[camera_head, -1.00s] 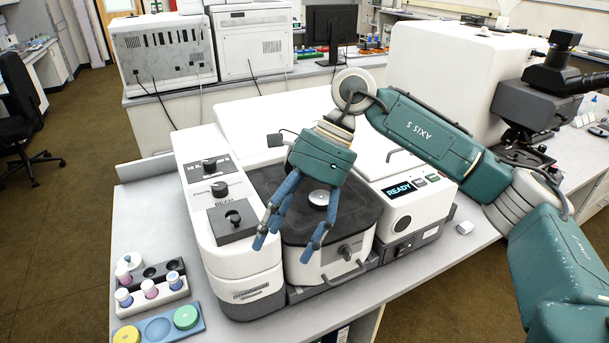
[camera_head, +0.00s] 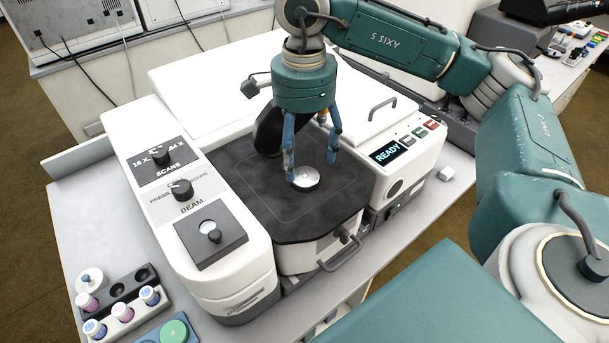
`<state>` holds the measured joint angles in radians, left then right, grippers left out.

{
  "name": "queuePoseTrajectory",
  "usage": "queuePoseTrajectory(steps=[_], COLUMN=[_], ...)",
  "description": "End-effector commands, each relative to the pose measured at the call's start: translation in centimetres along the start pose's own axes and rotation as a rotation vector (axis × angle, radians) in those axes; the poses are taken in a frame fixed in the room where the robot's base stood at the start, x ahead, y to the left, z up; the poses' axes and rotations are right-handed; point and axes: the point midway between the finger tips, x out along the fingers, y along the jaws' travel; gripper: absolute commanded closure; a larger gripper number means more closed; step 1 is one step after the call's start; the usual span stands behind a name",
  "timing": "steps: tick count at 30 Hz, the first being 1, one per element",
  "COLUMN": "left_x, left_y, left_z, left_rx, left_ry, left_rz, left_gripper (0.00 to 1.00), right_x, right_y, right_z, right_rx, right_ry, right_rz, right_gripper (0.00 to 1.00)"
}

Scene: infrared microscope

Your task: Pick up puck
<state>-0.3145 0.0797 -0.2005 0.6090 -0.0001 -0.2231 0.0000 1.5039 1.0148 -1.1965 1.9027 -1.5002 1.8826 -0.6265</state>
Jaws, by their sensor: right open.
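The puck is a small silvery round disc (camera_head: 305,178) lying on the dark sample stage (camera_head: 262,206) of the white microscope. My right gripper (camera_head: 311,170) points down over the puck, its two blue fingers apart, one at each side of the disc. My left gripper is not in view.
A rack with small vials (camera_head: 122,312) and a blue tray with a green disc (camera_head: 174,331) stand at lower left. The control panel with BEAM and SCANS knobs (camera_head: 181,190) is left of the stage. A READY display box (camera_head: 388,152) stands close at right.

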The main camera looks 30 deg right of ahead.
Motion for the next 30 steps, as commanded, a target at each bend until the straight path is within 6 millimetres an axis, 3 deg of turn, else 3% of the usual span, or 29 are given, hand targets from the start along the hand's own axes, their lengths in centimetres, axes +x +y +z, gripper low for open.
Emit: queuePoseTrajectory(steps=[11,20,30], left_x=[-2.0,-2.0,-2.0], left_y=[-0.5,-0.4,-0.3], left_z=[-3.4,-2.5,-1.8], left_rx=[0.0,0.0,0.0], left_ry=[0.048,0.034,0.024], left_rz=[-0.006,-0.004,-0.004], left_gripper=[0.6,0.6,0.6], right_x=[4.7,5.3,5.2], right_y=[0.1,0.0,0.0], right_z=[-0.3,-0.3,-0.3], right_rx=[0.001,0.001,0.001], right_ry=[-0.001,-0.001,-0.002], right_rz=[0.004,0.0,-0.001], right_gripper=[0.32,0.32,0.96])
